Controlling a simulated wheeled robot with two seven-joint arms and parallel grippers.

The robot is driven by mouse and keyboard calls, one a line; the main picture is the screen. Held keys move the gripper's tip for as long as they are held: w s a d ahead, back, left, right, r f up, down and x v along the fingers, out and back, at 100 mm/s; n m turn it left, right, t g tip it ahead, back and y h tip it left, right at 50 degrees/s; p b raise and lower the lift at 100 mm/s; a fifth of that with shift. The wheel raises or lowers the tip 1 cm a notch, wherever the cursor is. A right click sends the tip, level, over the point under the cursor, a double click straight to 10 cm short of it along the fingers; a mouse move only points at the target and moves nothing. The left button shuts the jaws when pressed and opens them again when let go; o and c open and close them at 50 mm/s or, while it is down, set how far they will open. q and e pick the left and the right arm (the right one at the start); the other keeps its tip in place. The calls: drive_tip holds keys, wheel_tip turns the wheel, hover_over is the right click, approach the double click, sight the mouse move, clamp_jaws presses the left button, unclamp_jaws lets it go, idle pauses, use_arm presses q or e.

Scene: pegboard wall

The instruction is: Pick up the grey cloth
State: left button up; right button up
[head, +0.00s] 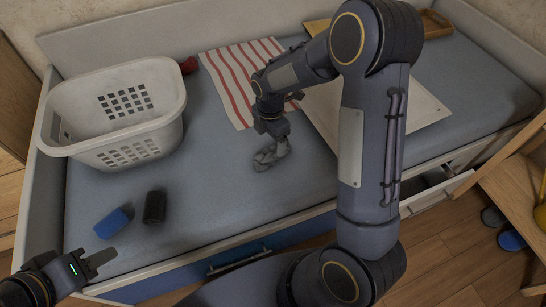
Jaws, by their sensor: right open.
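The grey cloth (271,156) is a small crumpled heap on the blue-grey mattress, near the middle of the head view. My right gripper (273,136) is directly over the cloth, pointing down, with its jaws open. Its fingertips are at the top of the cloth and partly hide it; I cannot tell whether they touch it. My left gripper (98,263) is at the lower left, by the bed's front edge, far from the cloth. Its fingers are dark and small, so its opening is unclear.
The mattress (215,185) holds a white laundry basket (150,127) at left, a red-and-white striped cloth (228,78), a white board (425,108), and blue (111,223) and black (154,207) rolls. An open drawer (430,194) sticks out at front right. Mattress left of the grey cloth is clear.

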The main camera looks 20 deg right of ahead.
sight(274, 147)
drive_tip(key=f, duration=0.2)
drive_tip(key=f+b, duration=0.1)
drive_tip(key=f, duration=0.1)
drive_tip(key=f+b, duration=0.1)
drive_tip(key=f, duration=0.2)
drive_tip(key=shift+d+f, duration=0.1)
drive_tip(key=shift+d, duration=0.3)
drive_tip(key=shift+c, duration=0.4)
drive_tip(key=c, duration=1)
